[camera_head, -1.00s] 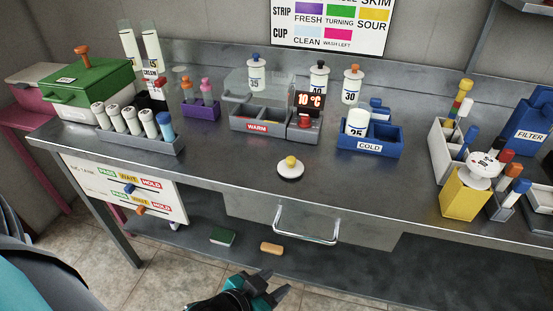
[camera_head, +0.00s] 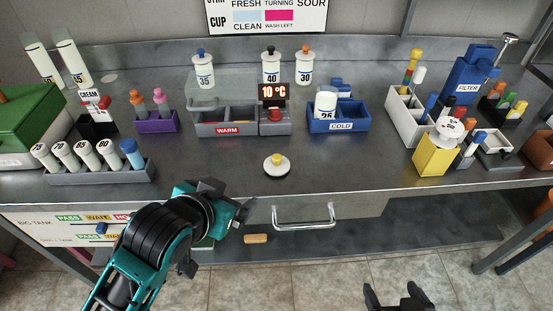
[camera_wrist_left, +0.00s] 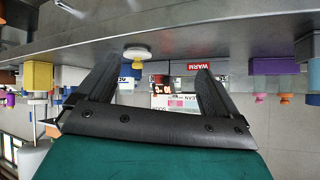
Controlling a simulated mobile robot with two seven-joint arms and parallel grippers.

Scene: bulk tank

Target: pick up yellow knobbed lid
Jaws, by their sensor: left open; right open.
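The yellow knobbed lid (camera_head: 277,166), a white disc with a yellow knob, lies flat on the bare steel bench near the front edge. It also shows in the left wrist view (camera_wrist_left: 137,53), which appears upside down, beyond the fingers and nearer the left one in the picture. My left gripper (camera_head: 238,208) is at the bench's front edge, left of the lid and nearer to me, apart from it. Its fingers (camera_wrist_left: 155,70) are spread with nothing between them. My right gripper (camera_head: 398,294) is at the bottom of the head view, open and empty, away from the bench.
Behind the lid stand the grey WARM rack (camera_head: 212,128) and blue COLD rack (camera_head: 366,123). A grey vial rack (camera_head: 100,174) is at left, a yellow block (camera_head: 433,158) at right. A drawer handle (camera_head: 304,216) projects below the front edge. The bench around the lid is clear.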

